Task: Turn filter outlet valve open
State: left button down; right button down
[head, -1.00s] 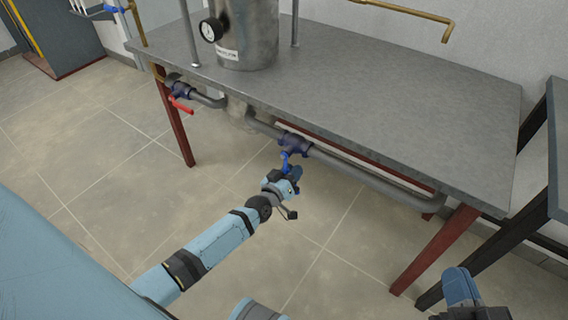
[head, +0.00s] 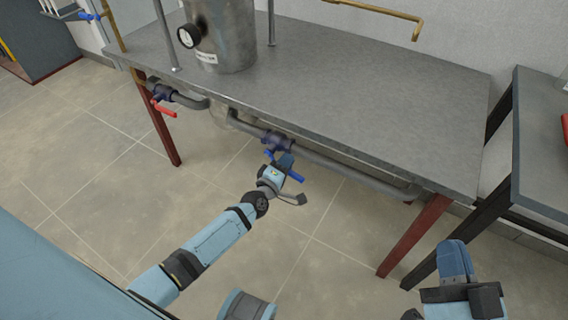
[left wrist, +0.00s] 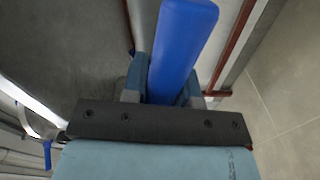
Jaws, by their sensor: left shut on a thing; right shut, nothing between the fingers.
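A dark blue valve body (head: 277,142) sits on the grey pipe under the front edge of the table. Its blue lever (head: 297,178) slants down to the right, below the pipe. My left gripper (head: 284,163) is shut on this lever, just below the valve body. In the left wrist view the blue lever (left wrist: 182,45) stands between the two fingers and sticks out past them. The gripper hides part of the lever in the head view. My right gripper (head: 455,262) is shut and empty at the lower right, in front of the table's red leg.
A valve with a red lever (head: 164,108) is on the pipe to the left. A steel vessel (head: 222,40) with a gauge stands on the grey table (head: 370,110). A dark-framed table (head: 545,165) stands at the right. The floor in front is clear.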

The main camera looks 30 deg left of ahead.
pick_arm(q)
jog(key=shift+d+r+n, duration=0.1)
jog(key=shift+r+n, duration=0.55)
jog(key=shift+n, duration=0.65)
pick_arm(e)
jog(key=shift+d+f+g+h, duration=0.2)
jog(key=shift+f+g+h, duration=0.15)
jog(key=shift+f, duration=0.6)
jog(key=shift+w+r, duration=0.1)
pick_arm(q)
jog(key=c, duration=0.9)
grip_release()
pick_arm(e)
jog(key=shift+r, duration=0.1)
